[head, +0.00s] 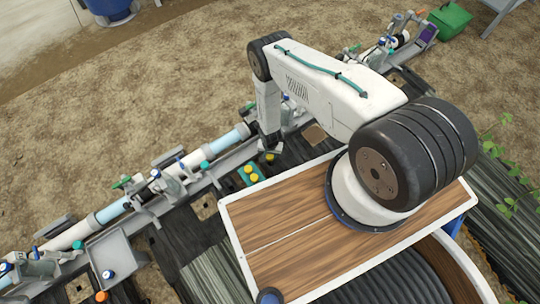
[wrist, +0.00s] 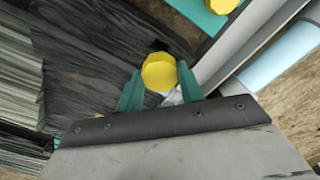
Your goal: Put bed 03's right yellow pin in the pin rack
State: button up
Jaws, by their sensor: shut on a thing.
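My gripper (head: 269,149) points down beside the pipe line in the head view. In the wrist view its green fingers (wrist: 160,84) are shut on a yellow pin (wrist: 159,71), whose round head shows between the tips. The pin's yellow head also shows in the head view (head: 270,157), just under the gripper. The green pin rack (head: 241,175) lies a little left of and nearer than the gripper, with yellow pins (head: 254,178) in it. Part of the rack (wrist: 205,17) and one yellow head (wrist: 222,5) show at the wrist view's top edge. The held pin's lower end is hidden.
A grey rail with white and light-blue pipe (head: 110,211) and valves runs diagonally behind the rack. A grey tray (head: 118,255) sits at lower left. My wooden-topped base fills the lower right. Dark slatted ground lies between, and bare soil is beyond the rail.

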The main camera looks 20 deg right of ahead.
notch_tip(320, 180, up, 20)
jog(key=shift+f, duration=0.15)
dwell(0.5)
